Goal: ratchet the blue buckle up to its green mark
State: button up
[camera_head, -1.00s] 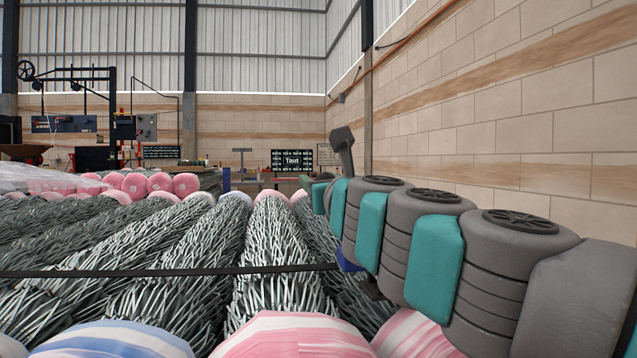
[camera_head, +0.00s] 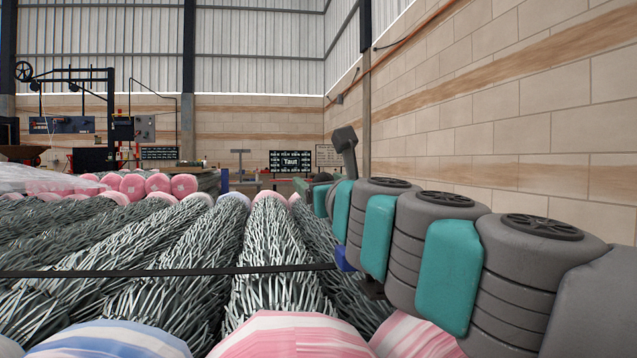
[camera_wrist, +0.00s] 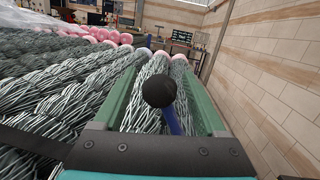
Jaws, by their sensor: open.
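The blue buckle (camera_head: 343,258) shows only in part at the right end of a black strap (camera_head: 180,272), mostly hidden by my arm. In the wrist view, a blue lever (camera_wrist: 174,121) with a black ball knob (camera_wrist: 158,88) stands up between the two green fingers of my gripper (camera_wrist: 158,74). The fingers are open, with a gap on each side of the knob. The lever's foot is hidden behind the gripper's dark crossbar. I see no green mark that I can tell apart from the gripper.
Several wire mesh rolls (camera_head: 272,260) with pink or blue-and-white ends lie under the strap. A sign reading "Taut" (camera_head: 290,161) stands at the back. A block wall (camera_head: 500,120) runs along the right. Open air lies above the rolls.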

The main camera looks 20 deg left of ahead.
jog(key=r+v, duration=0.1)
jog(key=v, duration=0.5)
jog(key=shift+f+b, duration=0.35)
jog(key=shift+f, duration=0.1)
jog(key=shift+s, duration=0.1)
jog(key=shift+c, duration=0.4)
